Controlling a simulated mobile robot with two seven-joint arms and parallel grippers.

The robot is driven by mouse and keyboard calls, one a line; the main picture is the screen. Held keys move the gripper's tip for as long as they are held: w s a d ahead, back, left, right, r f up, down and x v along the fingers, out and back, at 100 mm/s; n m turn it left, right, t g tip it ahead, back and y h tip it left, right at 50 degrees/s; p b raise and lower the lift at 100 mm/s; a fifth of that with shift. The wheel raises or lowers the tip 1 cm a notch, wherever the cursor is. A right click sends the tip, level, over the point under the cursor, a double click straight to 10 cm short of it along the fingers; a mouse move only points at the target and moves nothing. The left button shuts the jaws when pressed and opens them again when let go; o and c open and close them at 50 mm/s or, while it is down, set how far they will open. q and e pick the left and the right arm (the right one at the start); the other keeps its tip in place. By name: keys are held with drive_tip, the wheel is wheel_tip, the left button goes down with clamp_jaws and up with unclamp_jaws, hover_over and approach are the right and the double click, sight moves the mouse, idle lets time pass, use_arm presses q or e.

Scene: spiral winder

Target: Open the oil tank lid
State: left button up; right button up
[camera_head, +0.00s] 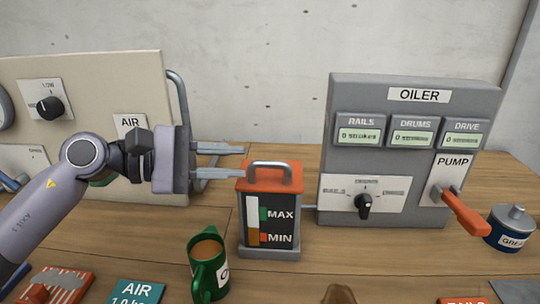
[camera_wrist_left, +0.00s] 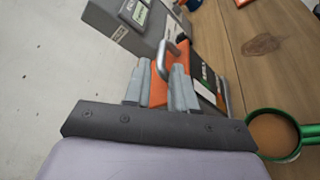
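The oil tank (camera_head: 270,218) is a dark box with a MAX/MIN level gauge, standing on the wooden table in the middle of the head view. Its orange lid (camera_head: 270,180) sits on top with a grey loop handle (camera_head: 269,164). My left gripper (camera_head: 243,161) is open and empty, its two fingers pointing right just left of the handle, apart from it in the head view. In the left wrist view the orange lid (camera_wrist_left: 158,92) and handle (camera_wrist_left: 172,58) show between and beyond the spread fingers (camera_wrist_left: 160,88). My right gripper is not in view.
The oiler panel (camera_head: 345,130) stands right of the tank, with a red pump lever (camera_head: 462,212). A green mug (camera_head: 208,266) with brown liquid stands in front of the tank. An air panel (camera_head: 85,105) with a curved pipe is behind my left arm. A grease can (camera_head: 510,230) stands far right.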

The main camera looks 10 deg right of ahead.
sight(259, 163)
use_arm(q)
drive_tip(key=shift+w+f, duration=0.1)
drive_tip(key=shift+f, duration=0.05)
drive_tip(key=shift+d, duration=0.35)
drive_tip(key=p+x, duration=0.1)
drive_tip(key=x, duration=0.4)
drive_tip(key=shift+p, duration=0.35)
drive_tip(key=shift+d+f, duration=0.25)
drive_tip(key=shift+d, duration=0.35)
clamp_jaws()
